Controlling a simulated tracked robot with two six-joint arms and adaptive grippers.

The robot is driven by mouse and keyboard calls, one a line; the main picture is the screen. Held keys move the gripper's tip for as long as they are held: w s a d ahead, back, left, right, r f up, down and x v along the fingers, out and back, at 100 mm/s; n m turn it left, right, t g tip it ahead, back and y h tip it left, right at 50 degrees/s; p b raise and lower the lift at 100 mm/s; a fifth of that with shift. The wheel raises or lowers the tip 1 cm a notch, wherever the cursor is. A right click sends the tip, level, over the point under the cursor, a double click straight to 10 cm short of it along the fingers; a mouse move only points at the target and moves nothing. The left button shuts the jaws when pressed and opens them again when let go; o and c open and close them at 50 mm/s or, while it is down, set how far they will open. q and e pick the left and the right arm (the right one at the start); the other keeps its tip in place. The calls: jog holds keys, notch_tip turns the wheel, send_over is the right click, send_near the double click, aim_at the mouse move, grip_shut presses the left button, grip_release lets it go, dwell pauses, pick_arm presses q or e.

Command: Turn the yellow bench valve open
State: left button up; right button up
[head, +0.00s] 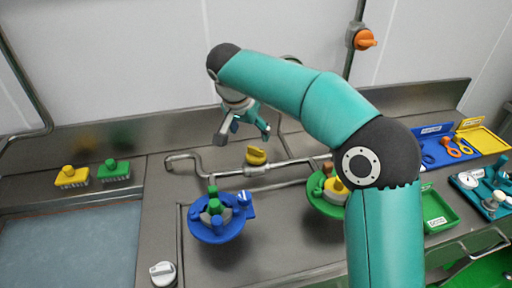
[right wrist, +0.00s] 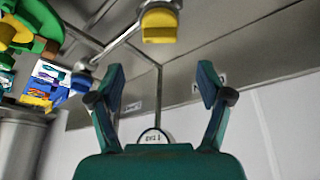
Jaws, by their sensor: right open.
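The yellow bench valve handle (head: 257,155) sits on a steel pipe (head: 290,163) that runs along the back of the bench. In the right wrist view the yellow handle (right wrist: 160,25) shows at the top, beyond the fingertips. My right gripper (head: 244,132) hangs above and slightly left of the valve. Its two fingers stand apart in the right wrist view (right wrist: 160,78), with nothing between them. The gripper does not appear to touch the valve. My left gripper is not in view.
A blue round holder (head: 217,232) stands in front of the pipe. A green one (head: 325,205) is partly hidden by my right arm. An orange valve (head: 364,40) is on the wall pipe.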

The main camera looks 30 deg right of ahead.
aim_at(256, 149)
jog(key=x, duration=0.9)
jog(key=shift+d+f, duration=0.1)
